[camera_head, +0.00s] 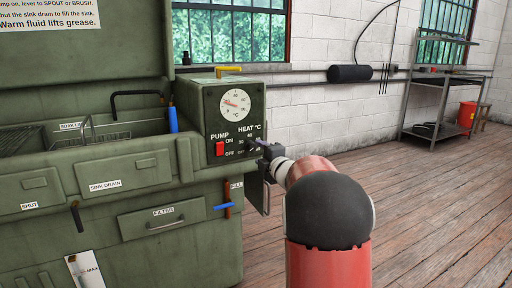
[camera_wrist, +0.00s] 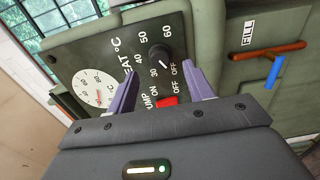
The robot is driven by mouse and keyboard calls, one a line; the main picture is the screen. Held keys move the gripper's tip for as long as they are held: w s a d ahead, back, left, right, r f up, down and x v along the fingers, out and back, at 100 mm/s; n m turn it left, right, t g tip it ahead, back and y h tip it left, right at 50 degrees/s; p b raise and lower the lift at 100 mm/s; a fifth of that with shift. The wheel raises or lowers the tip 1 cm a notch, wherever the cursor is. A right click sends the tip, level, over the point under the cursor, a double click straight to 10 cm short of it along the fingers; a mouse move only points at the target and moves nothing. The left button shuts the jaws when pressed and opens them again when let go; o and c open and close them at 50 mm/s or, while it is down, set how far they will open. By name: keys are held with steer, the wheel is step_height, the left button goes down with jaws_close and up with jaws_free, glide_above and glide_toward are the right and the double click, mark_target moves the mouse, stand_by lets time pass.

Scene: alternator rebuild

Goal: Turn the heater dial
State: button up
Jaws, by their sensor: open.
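The heater dial (camera_wrist: 159,58) is a small black knob on the dark control panel, ringed by the numbers 30 to 60 and OFF, under the HEAT °C label. In the wrist view it lies ahead of my gripper (camera_wrist: 161,74), between the lines of the two open purple-grey fingers. I cannot tell whether the fingertips reach around it, and nothing is visibly held. In the head view my gripper (camera_head: 264,149) is at the panel's lower right and hides most of the dial. The exact setting the dial points to is unclear.
A white round gauge (camera_head: 235,105) and red pump switch (camera_head: 220,149) sit on the same panel, the switch close to the fingers. A blue-ended FILL lever (camera_head: 224,207) is below. The green sink (camera_head: 90,165) stands left. Wooden floor at right is clear before a metal shelf (camera_head: 440,105).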

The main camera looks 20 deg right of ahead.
mark_target(253, 149)
steer(key=shift+w+a, duration=0.1)
steer(key=shift+w, duration=2.05)
steer(key=c, duration=1)
steer(key=shift+o, duration=0.2)
steer(key=shift+p, duration=0.3)
steer(key=shift+m, duration=0.4)
steer(key=m+p, duration=0.2)
steer(key=m, duration=0.3)
steer(key=shift+m, duration=0.3)
steer(key=m+p, duration=0.2)
steer(key=m, duration=0.3)
steer(key=shift+f+m, duration=0.1)
steer(key=shift+m, duration=0.2)
